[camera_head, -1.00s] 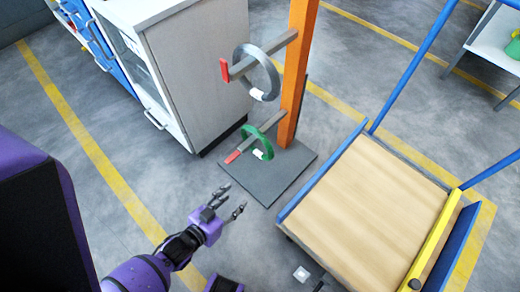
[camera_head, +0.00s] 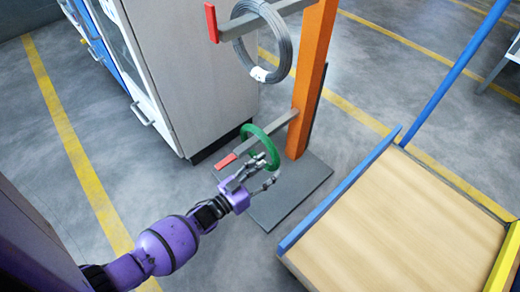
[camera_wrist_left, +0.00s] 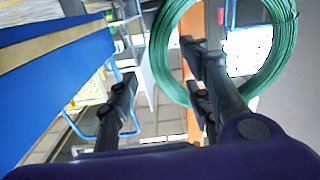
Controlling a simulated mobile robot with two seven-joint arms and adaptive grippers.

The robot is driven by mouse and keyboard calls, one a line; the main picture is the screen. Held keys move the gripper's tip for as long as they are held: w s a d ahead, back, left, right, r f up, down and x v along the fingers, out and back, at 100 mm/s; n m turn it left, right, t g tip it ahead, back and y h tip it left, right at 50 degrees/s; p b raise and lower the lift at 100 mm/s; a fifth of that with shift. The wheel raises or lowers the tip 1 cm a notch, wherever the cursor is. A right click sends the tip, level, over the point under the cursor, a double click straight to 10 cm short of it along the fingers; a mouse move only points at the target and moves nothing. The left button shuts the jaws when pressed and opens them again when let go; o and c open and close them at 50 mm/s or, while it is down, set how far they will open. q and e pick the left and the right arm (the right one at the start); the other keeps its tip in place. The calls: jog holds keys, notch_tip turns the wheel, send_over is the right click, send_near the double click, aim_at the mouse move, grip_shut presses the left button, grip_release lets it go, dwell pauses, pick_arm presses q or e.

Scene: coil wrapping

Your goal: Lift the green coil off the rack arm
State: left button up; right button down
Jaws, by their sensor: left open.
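The green coil (camera_head: 262,140) hangs on the lower rack arm (camera_head: 272,127), which has a red end plate (camera_head: 226,161). My left gripper (camera_head: 262,178) is open at the lower front part of the coil, its fingers overlapping the coil's lower edge in the head view. In the left wrist view the coil (camera_wrist_left: 274,75) is a ring of green wire at upper right. The left gripper's fingers (camera_wrist_left: 165,95) are spread there, with the right-hand fingers in front of the ring's lower left part. I cannot tell whether they touch it. My right gripper is not in view.
A grey wire coil (camera_head: 285,50) hangs on the upper rack arm. The orange post (camera_head: 312,85) stands on a dark base plate (camera_head: 293,199). A grey cabinet (camera_head: 205,80) is left of the rack. A wood-topped cart (camera_head: 400,225) with blue rails stands at right.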

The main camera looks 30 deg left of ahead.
aim_at(273, 165)
pick_arm(q)
jog(key=x, duration=0.1)
jog(key=b+x, duration=0.1)
jog(key=x, duration=0.1)
jog(key=b+x, duration=0.1)
jog(key=shift+w+f, duration=0.25)
jog(key=shift+w, duration=0.2)
jog(key=shift+r, duration=0.1)
grip_shut()
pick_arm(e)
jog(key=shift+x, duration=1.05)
pick_arm(q)
jog(key=shift+d, duration=0.1)
